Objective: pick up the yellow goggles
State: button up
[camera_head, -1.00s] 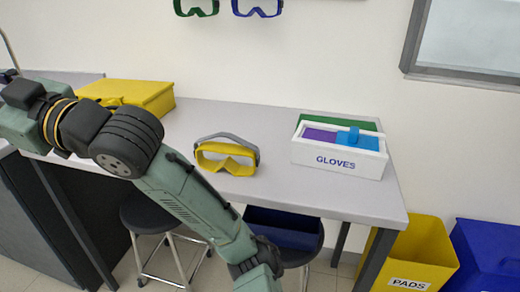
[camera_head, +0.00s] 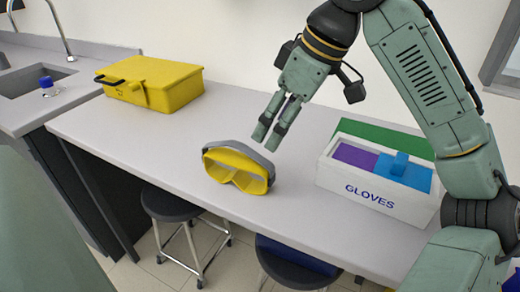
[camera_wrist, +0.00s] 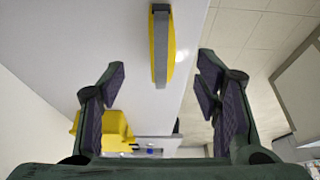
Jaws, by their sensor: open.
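The yellow goggles (camera_head: 237,172) with a grey strap stand on the grey table, near its front edge. My gripper (camera_head: 270,134) is above and just behind them in the head view, pointing down, open and empty. In the wrist view the goggles (camera_wrist: 162,47) show edge-on from above, strap towards me, at the top middle. They lie beyond the fingertips there, roughly in line with the gap between the open fingers (camera_wrist: 158,85). The goggles are apart from the fingers.
A white gloves box (camera_head: 370,193) stands right of the goggles. A yellow case (camera_head: 155,83) lies at the back left, also in the wrist view (camera_wrist: 103,130). A sink (camera_head: 35,78) and a small blue-capped bottle (camera_head: 48,87) are further left. Stools (camera_head: 170,204) stand below. The table between case and goggles is clear.

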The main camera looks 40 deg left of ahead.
aim_at(259, 159)
jog(key=x, duration=0.4)
jog(key=shift+s+f, duration=0.2)
jog(key=shift+f, duration=0.2)
jog(key=p+x, duration=0.2)
jog(key=x, duration=0.3)
jog(key=shift+a+f, duration=0.1)
jog(key=shift+f, duration=0.25)
jog(key=c, duration=1.2)
